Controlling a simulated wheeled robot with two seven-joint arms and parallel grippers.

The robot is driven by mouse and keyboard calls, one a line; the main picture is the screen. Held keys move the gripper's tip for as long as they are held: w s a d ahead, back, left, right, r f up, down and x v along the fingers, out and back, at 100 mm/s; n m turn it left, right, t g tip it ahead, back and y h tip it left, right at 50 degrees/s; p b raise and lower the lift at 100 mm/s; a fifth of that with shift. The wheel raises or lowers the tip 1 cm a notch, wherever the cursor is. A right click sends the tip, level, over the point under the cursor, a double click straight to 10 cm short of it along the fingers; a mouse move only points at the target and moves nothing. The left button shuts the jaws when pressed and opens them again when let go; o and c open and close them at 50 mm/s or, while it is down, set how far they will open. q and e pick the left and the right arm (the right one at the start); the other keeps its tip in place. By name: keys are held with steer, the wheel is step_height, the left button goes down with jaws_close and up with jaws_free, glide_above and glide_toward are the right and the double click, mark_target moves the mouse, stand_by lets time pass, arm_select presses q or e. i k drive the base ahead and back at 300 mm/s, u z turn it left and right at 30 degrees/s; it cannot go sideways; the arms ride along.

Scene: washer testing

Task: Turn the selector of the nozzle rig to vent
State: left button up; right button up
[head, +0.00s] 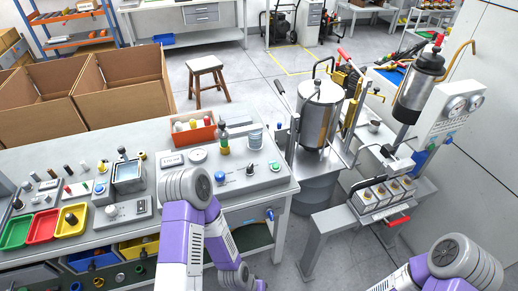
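A low grey panel (262,180) lies on the right part of the bench, with a blue button, a small dark upright knob (249,169) and a round white dial. It may be the nozzle rig; no label is readable, so I cannot tell which control is the selector or where it points. A smaller grey box with a knob (112,211) sits further left. My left arm rises in front of the bench, its grey joint close to the panel's left side. My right arm is at the bottom right. Neither gripper shows.
Coloured trays (42,227) are at left. A steel tank (320,112) and a stand with gauges (455,105) are at right. A stool (206,66) stands on open floor behind.

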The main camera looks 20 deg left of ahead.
mark_target(249, 170)
steer(key=i, duration=0.35)
steer(key=u, duration=1)
